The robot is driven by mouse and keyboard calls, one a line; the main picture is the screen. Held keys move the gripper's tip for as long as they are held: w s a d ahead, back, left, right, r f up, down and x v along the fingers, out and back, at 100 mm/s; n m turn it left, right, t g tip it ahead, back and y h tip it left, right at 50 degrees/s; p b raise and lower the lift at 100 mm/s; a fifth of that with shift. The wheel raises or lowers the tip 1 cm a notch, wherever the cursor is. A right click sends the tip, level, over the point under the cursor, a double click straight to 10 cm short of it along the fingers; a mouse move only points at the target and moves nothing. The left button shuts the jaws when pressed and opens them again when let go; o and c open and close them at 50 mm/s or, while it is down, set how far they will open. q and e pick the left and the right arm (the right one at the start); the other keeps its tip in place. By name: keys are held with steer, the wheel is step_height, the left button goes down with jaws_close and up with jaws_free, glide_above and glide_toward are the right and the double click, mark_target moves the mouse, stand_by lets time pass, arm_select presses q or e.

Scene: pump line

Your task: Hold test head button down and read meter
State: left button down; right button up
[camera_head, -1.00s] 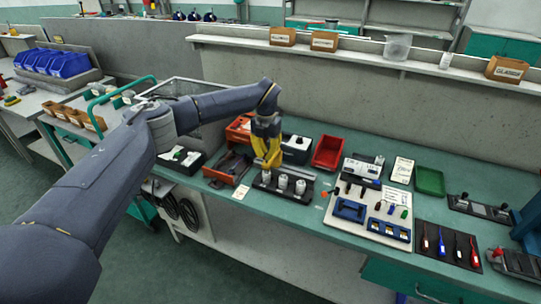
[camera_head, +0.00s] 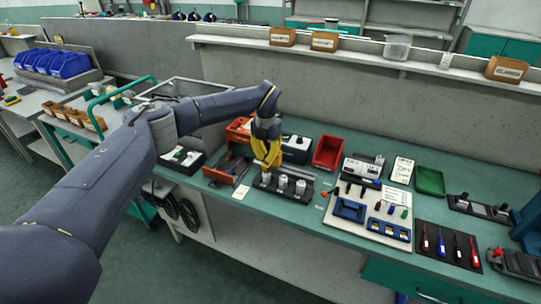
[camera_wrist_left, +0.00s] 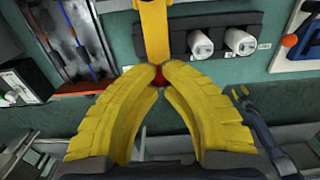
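My left gripper (camera_head: 268,163) has yellow fingers and points down over the left end of a black block (camera_head: 278,192) bearing white cylinders (camera_head: 300,187). In the left wrist view the fingertips (camera_wrist_left: 158,74) come together, and a small red round thing (camera_wrist_left: 158,82) shows just behind them. I cannot tell whether they touch it or whether it is the test head button. Two white cylinders (camera_wrist_left: 239,41) stand right of the fingers. A black box with a white top (camera_head: 297,143) stands behind the block; I cannot tell which device is the meter.
A white board (camera_head: 350,222) with blue parts lies to the right, then a green tray (camera_head: 430,181) and a dark mat of screwdrivers (camera_head: 424,257). The bench's front edge is close.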

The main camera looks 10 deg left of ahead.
stand_by(0.6)
arm_select(q)
steer(key=shift+r, duration=3.45)
